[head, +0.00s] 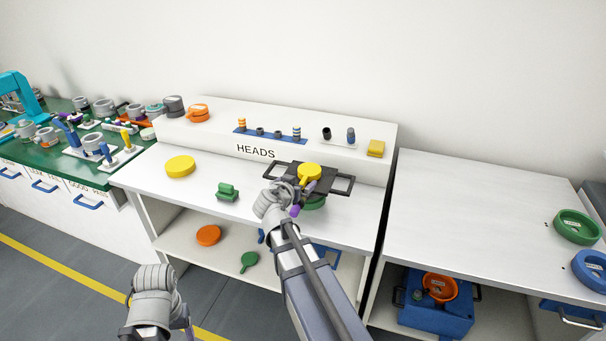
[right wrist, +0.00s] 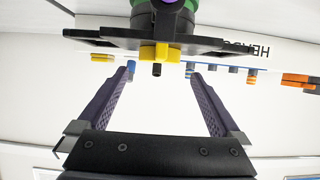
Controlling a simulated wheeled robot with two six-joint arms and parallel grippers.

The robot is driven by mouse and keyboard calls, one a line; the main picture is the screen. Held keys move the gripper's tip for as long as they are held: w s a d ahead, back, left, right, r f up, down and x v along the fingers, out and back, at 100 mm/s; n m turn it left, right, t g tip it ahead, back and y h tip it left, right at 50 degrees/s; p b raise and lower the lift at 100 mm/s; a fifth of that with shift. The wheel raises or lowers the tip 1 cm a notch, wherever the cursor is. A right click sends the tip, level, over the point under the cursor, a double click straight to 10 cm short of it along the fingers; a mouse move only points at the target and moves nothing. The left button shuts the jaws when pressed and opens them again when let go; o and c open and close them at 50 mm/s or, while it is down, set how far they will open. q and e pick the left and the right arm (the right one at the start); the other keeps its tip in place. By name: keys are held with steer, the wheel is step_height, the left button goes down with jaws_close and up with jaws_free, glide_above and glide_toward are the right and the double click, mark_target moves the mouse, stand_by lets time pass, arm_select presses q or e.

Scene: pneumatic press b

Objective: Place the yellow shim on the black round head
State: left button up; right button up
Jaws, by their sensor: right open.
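A yellow round piece with a short handle, which looks like the yellow shim (head: 310,171), lies on a flat black piece with two open handles (head: 343,185). In the right wrist view, a yellow part (right wrist: 154,53) shows against the black piece (right wrist: 100,38). A small black round piece (head: 326,133) stands on the raised shelf; I cannot tell which black piece is the head. My right gripper (head: 302,199) is open and empty, close in front of the shim's handle. My left gripper (head: 187,332) is mostly out of frame at the bottom.
A green round piece (head: 316,203) sits under the black piece. The shelf holds several small pieces and a yellow block (head: 376,149). The right table (head: 460,215) is largely clear.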

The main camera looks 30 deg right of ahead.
steer(key=p+v, duration=0.1)
steer(key=v, duration=0.4)
steer(key=s+a+f+n+g+y, duration=0.3)
steer(key=s+a, duration=0.3)
steer(key=a, duration=0.3)
steer(key=s+a+f+n+g+y, duration=0.3)
steer(key=s+a+f+n, duration=0.3)
steer(key=a, duration=0.4)
steer(key=s+a+f+n+g+y, duration=0.3)
steer(key=s+a, duration=0.4)
steer(key=a, duration=0.3)
steer(key=shift+a+f+n, duration=0.25)
steer(key=shift+f+n, duration=0.45)
steer(key=shift+n, duration=0.1)
